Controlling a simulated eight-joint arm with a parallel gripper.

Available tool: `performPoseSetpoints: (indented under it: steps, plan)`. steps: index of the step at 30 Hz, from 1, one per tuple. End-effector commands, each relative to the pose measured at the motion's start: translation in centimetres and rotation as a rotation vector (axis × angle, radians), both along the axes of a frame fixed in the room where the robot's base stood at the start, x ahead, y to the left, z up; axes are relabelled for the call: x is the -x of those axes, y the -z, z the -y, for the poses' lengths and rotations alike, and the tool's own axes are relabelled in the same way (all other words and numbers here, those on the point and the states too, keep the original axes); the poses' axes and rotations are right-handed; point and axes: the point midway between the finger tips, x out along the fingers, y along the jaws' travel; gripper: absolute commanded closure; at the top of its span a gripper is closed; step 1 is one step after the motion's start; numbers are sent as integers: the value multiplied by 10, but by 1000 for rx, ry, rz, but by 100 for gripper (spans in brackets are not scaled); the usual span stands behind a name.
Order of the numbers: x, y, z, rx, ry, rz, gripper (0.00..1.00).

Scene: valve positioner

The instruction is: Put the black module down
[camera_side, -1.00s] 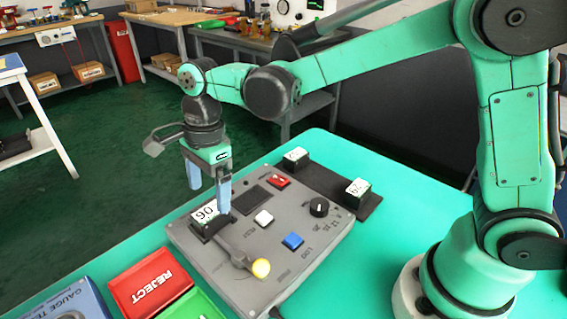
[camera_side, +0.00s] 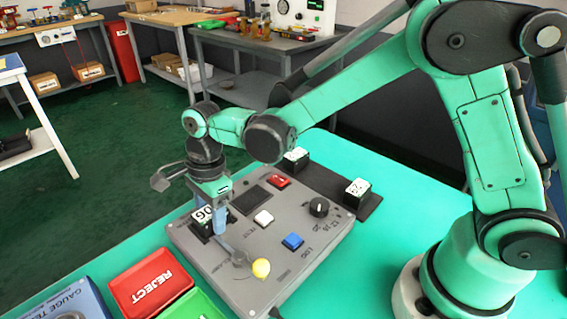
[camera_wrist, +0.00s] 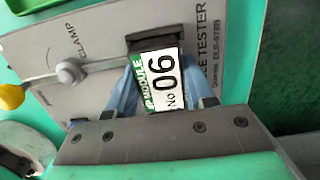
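The black module (camera_side: 201,228) has a white "06" label on its top and is at the back-left part of the grey tester (camera_side: 235,284). My gripper (camera_side: 212,219) is low over the tester, with its blue fingers on either side of the module. In the wrist view my gripper (camera_wrist: 160,88) appears shut on the module (camera_wrist: 163,82), with the fingers against its sides. The label looks turned slightly relative to the dark holder (camera_wrist: 150,42) behind it. I cannot tell whether the module's underside rests on anything.
A clamp lever with a yellow knob (camera_side: 261,268) lies beside the module. White (camera_side: 264,218), blue (camera_side: 292,241) and red (camera_side: 279,181) buttons and a black dial (camera_side: 319,207) are on the tester. Two labelled modules stand on a dark rack (camera_side: 325,187). A red REJECT tray (camera_side: 150,283) is at front left.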

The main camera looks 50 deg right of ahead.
Motion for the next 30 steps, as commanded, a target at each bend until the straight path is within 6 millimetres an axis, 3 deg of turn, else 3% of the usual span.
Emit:
performPoseSetpoints:
  steps: [11,17,20,30]
  plan:
    - [0,-2,0,0,0,0,100]
    - [0,-17,0,0,0,0,100]
    - [0,-35,0,0,0,0,100]
    - [0,-131,0,0,0,0,100]
